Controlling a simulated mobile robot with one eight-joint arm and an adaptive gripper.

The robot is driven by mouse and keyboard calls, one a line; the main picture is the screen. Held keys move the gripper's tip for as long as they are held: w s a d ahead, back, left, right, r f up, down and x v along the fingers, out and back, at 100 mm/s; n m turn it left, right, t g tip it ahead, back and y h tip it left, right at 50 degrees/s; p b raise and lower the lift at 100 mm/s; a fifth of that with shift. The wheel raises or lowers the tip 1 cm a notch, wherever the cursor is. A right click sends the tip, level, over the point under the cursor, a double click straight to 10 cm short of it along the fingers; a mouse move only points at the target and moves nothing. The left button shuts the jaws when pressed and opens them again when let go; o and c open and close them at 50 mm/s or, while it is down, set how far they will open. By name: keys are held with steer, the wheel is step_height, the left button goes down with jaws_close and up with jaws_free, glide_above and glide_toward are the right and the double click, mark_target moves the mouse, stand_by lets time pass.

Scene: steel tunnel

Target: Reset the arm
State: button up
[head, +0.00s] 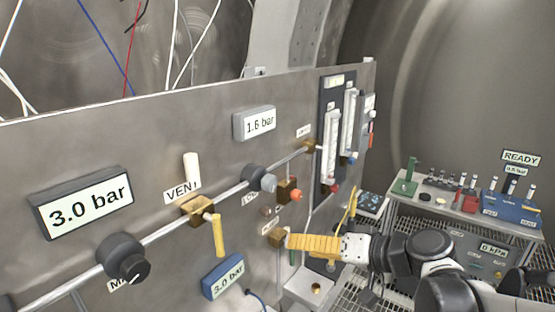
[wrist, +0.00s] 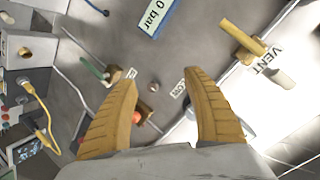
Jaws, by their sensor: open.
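My gripper (head: 286,241) is at the lower middle of the head view, close in front of the steel panel (head: 200,130). In the wrist view its two yellow ribbed fingers (wrist: 160,80) are spread apart with nothing between the tips. My arm reaches in from the lower right of the head view. Beyond the fingers, the wrist view shows the panel face with a small round knob (wrist: 154,86). A red-orange knob (wrist: 137,117) shows beside the left finger. I cannot tell how far the fingertips are from the panel.
The panel carries a yellow-handled vent valve (head: 218,235), a black knob (head: 125,258), a 3.0 bar display (head: 82,202) and upright flow tubes (head: 331,145). A bench (head: 437,188) with vials stands at the right. A grey box (head: 308,290) sits below my gripper.

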steer(key=s+d+f+h+b, duration=0.5)
steer(key=s+f, duration=0.2)
steer(key=f, duration=0.1)
steer(key=s+d+f+m+g+h+b, duration=0.1)
steer(key=s+d+f+h+b, duration=0.3)
steer(key=s+f, duration=0.3)
step_height(320, 180, down, 2)
steer(key=shift+s+d+f+h+b, duration=0.1)
steer(key=shift+s+d+h+b, duration=0.3)
steer(key=shift+d+h, duration=0.4)
steer(key=shift+d, duration=0.1)
stand_by(1.3)
